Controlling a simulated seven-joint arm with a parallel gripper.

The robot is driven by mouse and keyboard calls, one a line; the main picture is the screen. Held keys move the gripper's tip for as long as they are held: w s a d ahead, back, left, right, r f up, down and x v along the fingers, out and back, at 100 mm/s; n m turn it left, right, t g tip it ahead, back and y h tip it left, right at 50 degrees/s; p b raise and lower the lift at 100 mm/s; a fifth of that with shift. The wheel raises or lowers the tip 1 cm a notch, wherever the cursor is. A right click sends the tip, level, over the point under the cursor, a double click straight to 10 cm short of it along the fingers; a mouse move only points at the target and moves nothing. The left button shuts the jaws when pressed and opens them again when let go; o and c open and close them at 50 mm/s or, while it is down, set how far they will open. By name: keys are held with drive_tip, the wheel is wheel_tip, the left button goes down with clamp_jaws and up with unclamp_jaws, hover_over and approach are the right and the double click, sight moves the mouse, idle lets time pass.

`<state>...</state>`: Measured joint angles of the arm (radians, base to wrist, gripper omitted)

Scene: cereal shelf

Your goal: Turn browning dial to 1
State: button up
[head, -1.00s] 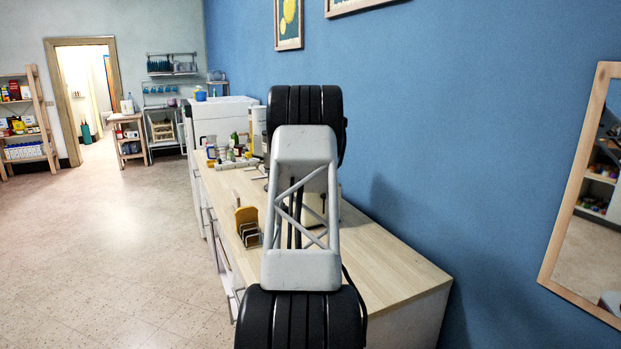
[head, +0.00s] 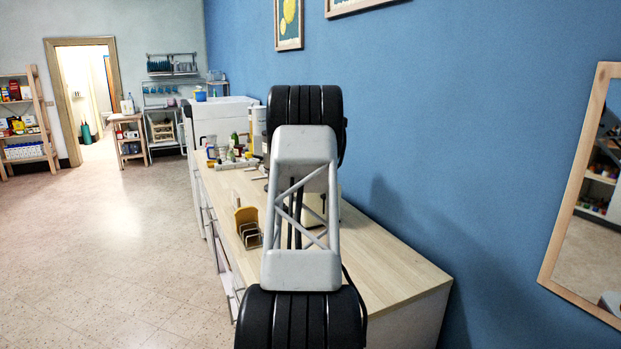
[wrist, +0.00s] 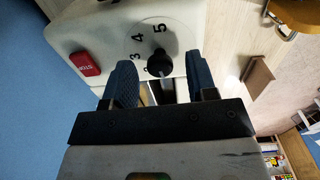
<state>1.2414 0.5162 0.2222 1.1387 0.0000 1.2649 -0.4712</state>
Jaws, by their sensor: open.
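The toaster (wrist: 110,18) is cream white and fills the top middle of the wrist view. Its black browning dial (wrist: 159,64) has a light pointer mark and stands beside black numbers; 5, 4 and 3 can be read. The lower numbers are partly hidden, so the exact setting cannot be told. A red STOP button (wrist: 85,63) is left of the dial. My gripper (wrist: 160,80) is open, its two dark fingers on either side of the dial; contact cannot be told. In the head view my arm hides most of the toaster, with a cream part (head: 314,208) showing behind it.
The wooden counter (head: 385,265) runs along the blue wall, its near right part clear. A toast rack (head: 249,235) with a wooden piece stands left of the toaster. Bottles and jars (head: 235,150) stand farther back.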

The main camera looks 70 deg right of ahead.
drive_tip(key=shift+r, duration=3.8)
